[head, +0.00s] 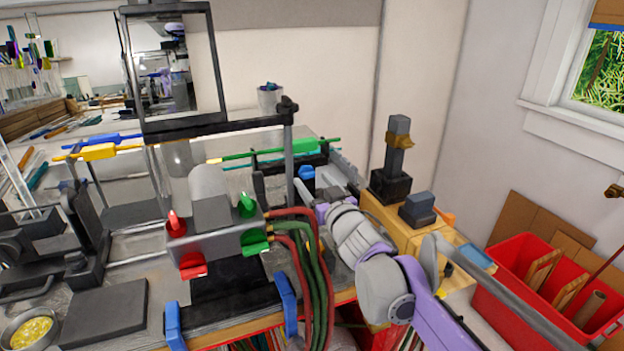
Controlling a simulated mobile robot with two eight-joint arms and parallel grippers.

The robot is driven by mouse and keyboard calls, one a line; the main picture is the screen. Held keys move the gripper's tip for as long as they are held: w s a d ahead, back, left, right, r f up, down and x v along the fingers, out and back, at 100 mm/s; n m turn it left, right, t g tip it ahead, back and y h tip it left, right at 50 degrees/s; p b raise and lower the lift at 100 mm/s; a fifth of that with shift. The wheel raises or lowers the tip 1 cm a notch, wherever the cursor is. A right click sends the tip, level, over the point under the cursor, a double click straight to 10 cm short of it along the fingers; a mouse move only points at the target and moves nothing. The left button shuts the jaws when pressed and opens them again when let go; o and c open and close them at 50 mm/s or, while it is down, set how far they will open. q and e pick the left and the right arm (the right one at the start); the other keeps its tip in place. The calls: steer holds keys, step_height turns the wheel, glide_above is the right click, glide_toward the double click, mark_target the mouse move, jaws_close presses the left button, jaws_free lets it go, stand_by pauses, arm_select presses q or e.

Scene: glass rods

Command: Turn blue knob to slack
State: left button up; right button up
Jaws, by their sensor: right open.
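The small blue knob (306,172) is right of the upright grey post, at the near end of a dark block under the green rod. My right gripper (321,184) is at the end of my purple and pale grey arm, which reaches in from the lower right. It is open, just right of and close to the blue knob. I cannot tell whether a finger touches the knob. The fingertips are small and partly hidden among grey parts. My left gripper is not in view.
A torch with red knobs (192,265) and green knobs (254,242) stands left of my arm. Red and green hoses (312,275) curve down beside it. A red bin (508,292) is at the right.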

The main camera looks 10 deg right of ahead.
steer(key=shift+w+a, duration=0.2)
steer(key=shift+w, duration=0.65)
steer(key=shift+c, duration=0.3)
jaws_close()
